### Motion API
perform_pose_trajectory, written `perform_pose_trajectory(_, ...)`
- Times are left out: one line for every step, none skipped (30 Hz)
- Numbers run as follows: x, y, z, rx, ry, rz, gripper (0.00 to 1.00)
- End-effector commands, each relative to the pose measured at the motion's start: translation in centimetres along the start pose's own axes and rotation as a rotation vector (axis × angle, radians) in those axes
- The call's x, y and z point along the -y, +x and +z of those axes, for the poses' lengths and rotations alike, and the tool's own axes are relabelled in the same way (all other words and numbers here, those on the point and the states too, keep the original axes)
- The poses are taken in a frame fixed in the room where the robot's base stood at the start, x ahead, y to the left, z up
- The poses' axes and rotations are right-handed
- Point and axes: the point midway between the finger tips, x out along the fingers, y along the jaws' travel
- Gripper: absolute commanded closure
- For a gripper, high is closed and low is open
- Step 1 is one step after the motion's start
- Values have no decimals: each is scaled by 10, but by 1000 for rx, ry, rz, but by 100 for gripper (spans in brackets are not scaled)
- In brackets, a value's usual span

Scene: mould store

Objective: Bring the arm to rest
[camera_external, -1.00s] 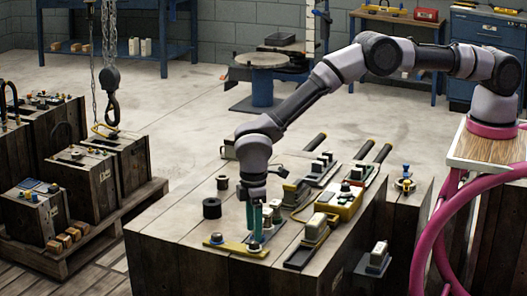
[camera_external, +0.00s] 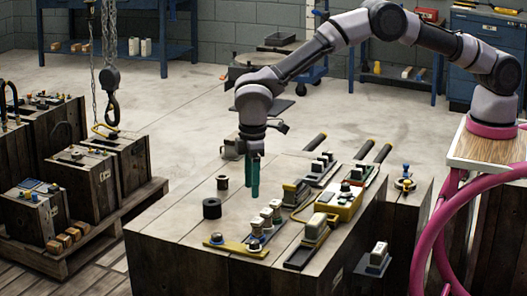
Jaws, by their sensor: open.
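My gripper (camera_external: 251,177) hangs from the arm above the wooden bench top, its teal fingers pointing down. It is open, and I see nothing between the fingers. Below and in front of it, a yellow and blue plate (camera_external: 236,246) lies near the bench's front edge with small knobs on it. Several pale and dark cylindrical pieces (camera_external: 266,220) stand in a row at the plate's right end. The fingertips are apart from these pieces. The arm reaches from its pink-ringed base at the right.
The wooden bench (camera_external: 165,231) also holds a black ring (camera_external: 211,208), a small dark spool (camera_external: 222,183), a yellow box fixture (camera_external: 341,203) and several clamps. A crane hook (camera_external: 112,106) hangs at the left above wooden crates (camera_external: 93,190). Open floor lies behind the bench.

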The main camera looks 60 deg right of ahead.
Motion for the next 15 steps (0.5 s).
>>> perform_pose_trajectory(-16,-31,1,-23,30,-2,36)
perform_pose_trajectory(-25,-48,3,-34,48,-4,36)
perform_pose_trajectory(-38,-72,8,-51,74,-7,36)
perform_pose_trajectory(-48,-89,12,-62,95,-9,36)
perform_pose_trajectory(-57,-106,17,-73,117,-11,36)
perform_pose_trajectory(-69,-129,25,-88,144,-14,36)
perform_pose_trajectory(-78,-145,32,-99,164,-15,36)
perform_pose_trajectory(-86,-161,39,-111,184,-17,36)
perform_pose_trajectory(-98,-182,50,-127,214,-19,36)
perform_pose_trajectory(-106,-197,58,-139,234,-21,36)
perform_pose_trajectory(-114,-212,67,-150,255,-22,36)
perform_pose_trajectory(-123,-232,80,-166,283,-24,36)
perform_pose_trajectory(-130,-245,90,-177,305,-26,36)
perform_pose_trajectory(-137,-259,101,-190,326,-27,36)
perform_pose_trajectory(-146,-276,116,-207,354,-27,36)
